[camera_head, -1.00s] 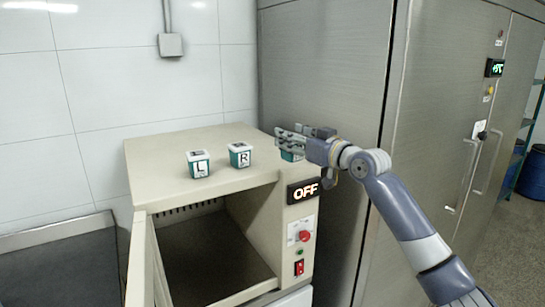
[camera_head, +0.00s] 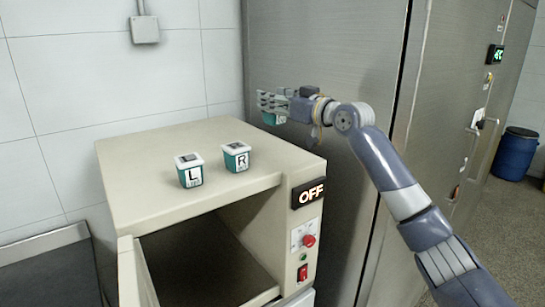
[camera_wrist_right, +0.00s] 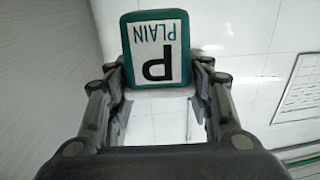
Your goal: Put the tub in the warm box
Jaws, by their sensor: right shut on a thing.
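My right gripper (camera_head: 268,103) is shut on a teal-and-white tub (camera_head: 273,119) and holds it in the air above the back right of the beige box's top. In the right wrist view the tub (camera_wrist_right: 156,50) sits between the two fingers, with a label reading "P PLAIN". The beige box (camera_head: 145,208), which I take as the warm box, has its door (camera_head: 135,275) open at the left and a dark cavity. My left gripper is not in view.
A tall steel cabinet (camera_head: 330,60) stands behind and to the right. A blue barrel (camera_head: 515,155) is far right.

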